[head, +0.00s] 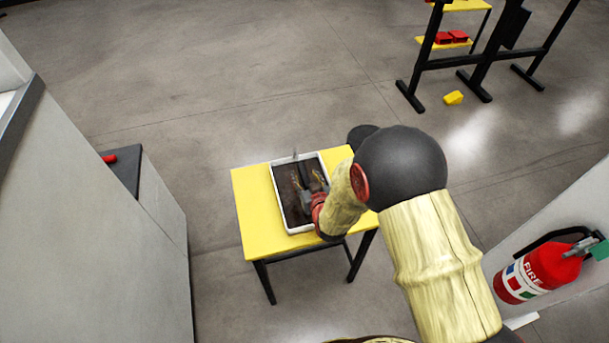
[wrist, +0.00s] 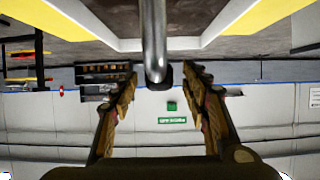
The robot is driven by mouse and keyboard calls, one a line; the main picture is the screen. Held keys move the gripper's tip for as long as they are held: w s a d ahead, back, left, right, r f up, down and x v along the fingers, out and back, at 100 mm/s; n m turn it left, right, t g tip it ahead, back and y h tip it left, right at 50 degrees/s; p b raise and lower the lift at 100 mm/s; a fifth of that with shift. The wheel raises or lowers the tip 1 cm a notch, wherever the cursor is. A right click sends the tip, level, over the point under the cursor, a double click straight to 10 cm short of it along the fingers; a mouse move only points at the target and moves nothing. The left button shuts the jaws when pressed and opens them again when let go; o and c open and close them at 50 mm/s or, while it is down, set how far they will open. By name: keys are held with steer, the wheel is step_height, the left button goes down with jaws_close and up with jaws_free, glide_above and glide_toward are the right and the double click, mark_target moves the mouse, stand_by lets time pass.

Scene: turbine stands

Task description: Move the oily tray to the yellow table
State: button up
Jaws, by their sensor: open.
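The oily tray (head: 278,198) has a white rim and a dark, stained inside. It rests on the yellow table (head: 251,205) in the head view, and my arm covers part of its right side. My gripper (head: 305,183) is over the tray with its fingers apart. In the wrist view my gripper (wrist: 160,85) is open, with a grey metal bar (wrist: 154,45) between the fingers and no clear contact. The bar looks like part of the tray. The tray's pale rim (wrist: 222,30) and the yellow tabletop (wrist: 265,12) show at the top.
A grey cabinet or counter (head: 90,210) stands at the left. A fire extinguisher (head: 538,272) is at the lower right. A black stand (head: 470,62) and a small yellow object (head: 453,97) are at the far right. The floor behind the table is clear.

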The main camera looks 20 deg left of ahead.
steer(key=shift+p+v, duration=0.6)
steer(key=shift+v, duration=2.05)
